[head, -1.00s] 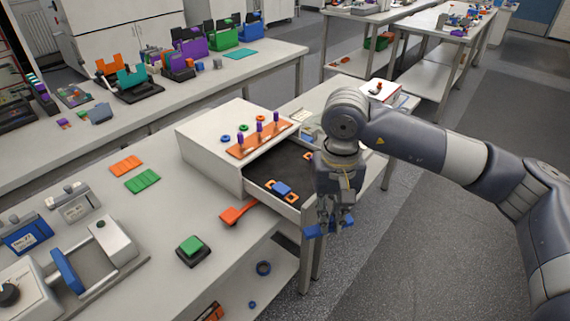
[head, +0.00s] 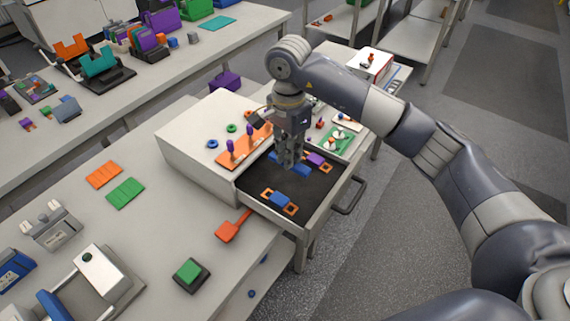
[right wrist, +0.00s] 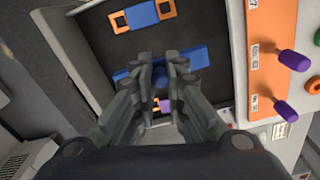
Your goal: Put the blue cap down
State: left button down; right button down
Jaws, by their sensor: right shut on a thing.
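My right gripper (head: 289,165) points down over the open drawer (head: 327,204) and is shut on the blue cap (head: 302,171). In the right wrist view the blue cap (right wrist: 195,60) is a flat blue bar sticking out on both sides of the fingers (right wrist: 160,72). It is above or on the dark drawer floor; I cannot tell whether it touches. A blue block with orange square ends (head: 279,200) lies nearer the drawer's front left. A purple piece with orange (head: 316,159) lies just right of the gripper. My left gripper is not in view.
The white drawer box (head: 190,140) carries an orange rack (head: 240,149) with purple-handled pegs close to my gripper. An orange tool (head: 230,230) and a green button (head: 189,272) are on the table.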

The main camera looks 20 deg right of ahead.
jog(key=f, duration=0.1)
jog(key=s+f+p, duration=0.1)
jog(key=f, duration=0.1)
jog(key=shift+f, duration=0.25)
jog(key=shift+w+f, duration=0.15)
jog(key=shift+f, duration=0.2)
notch_tip(320, 180, down, 4)
jog(key=shift+r+p, duration=0.25)
jog(key=shift+p, duration=0.5)
jog(key=shift+w+f, duration=0.1)
jog(key=shift+f, duration=0.05)
jog(key=c, duration=1.6)
grip_release()
jog(key=shift+c, duration=0.2)
